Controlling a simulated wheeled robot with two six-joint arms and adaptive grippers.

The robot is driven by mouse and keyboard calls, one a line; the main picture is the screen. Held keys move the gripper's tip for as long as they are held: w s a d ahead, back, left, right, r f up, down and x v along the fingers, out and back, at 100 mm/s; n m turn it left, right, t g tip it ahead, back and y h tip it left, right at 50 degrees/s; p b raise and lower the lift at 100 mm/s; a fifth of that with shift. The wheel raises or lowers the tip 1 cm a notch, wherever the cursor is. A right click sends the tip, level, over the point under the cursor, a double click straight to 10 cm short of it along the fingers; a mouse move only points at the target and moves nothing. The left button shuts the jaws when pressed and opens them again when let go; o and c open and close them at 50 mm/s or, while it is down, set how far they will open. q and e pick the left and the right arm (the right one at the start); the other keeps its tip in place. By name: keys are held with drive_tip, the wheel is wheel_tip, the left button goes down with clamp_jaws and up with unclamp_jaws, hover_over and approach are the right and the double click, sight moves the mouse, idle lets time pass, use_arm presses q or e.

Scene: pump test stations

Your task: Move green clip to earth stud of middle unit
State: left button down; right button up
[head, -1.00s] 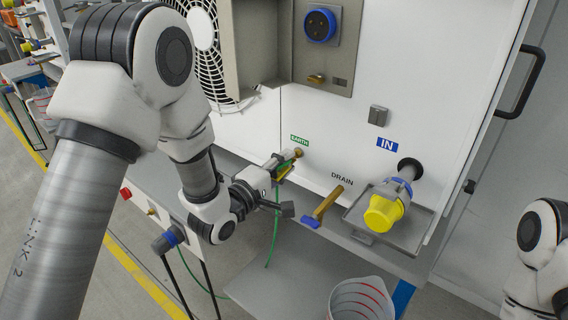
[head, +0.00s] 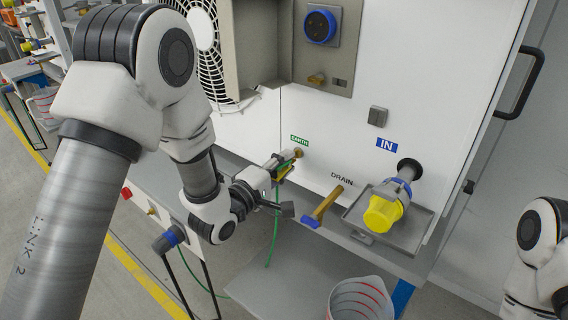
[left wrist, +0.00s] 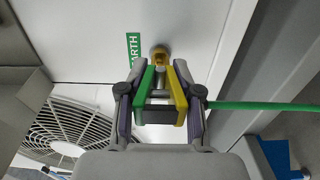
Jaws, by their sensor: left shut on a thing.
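My left gripper (head: 284,166) is shut on the green clip (left wrist: 144,92), which shows green and yellow jaws between the fingers in the left wrist view. The brass earth stud (left wrist: 159,54) is on the white panel just past the clip's tip, beside the green EARTH label (left wrist: 133,58). In the head view the stud (head: 298,153) is right at the fingertips, below the label. The clip's jaw tips are at or around the stud; I cannot tell whether they grip it. A green cable (left wrist: 262,106) leads from the clip. Of my right arm, only a link shows; its gripper is out of view.
A brass drain valve (head: 325,204) with a blue handle sticks out right of my gripper. Further right are the yellow-capped IN port (head: 384,211) and a grey tray (head: 419,232). A fan grille (head: 203,45) is at upper left.

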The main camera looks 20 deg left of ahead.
use_arm(q)
drive_tip(key=shift+w+d, duration=0.2)
drive_tip(key=shift+w, duration=0.35)
idle(0.4)
drive_tip(key=c, duration=0.7)
unclamp_jaws()
drive_tip(key=v, duration=0.7)
drive_tip(key=shift+s+a, duration=0.1)
drive_tip(key=shift+s, duration=0.1)
